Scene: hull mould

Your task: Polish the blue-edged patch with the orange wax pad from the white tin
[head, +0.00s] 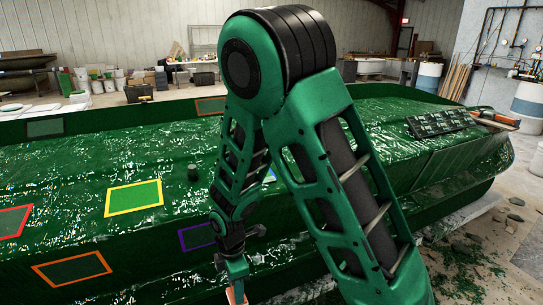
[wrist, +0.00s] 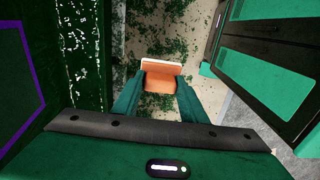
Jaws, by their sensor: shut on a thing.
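My gripper (head: 235,282) hangs low beside the near side of the green hull mould. It is shut on the orange wax pad (wrist: 160,84), which has a pale face and sits between the two green fingers in the wrist view. The pad's edge also shows at the bottom of the head view (head: 236,297). I cannot make out the white tin in either view.
The hull (head: 90,175) carries other edged patches: yellow (head: 134,197), red (head: 12,222), orange (head: 72,269) and purple (head: 196,237). A small dark knob (head: 192,172) stands up from it. A dark rack (head: 441,123) lies on the right. Debris litters the floor (wrist: 200,45).

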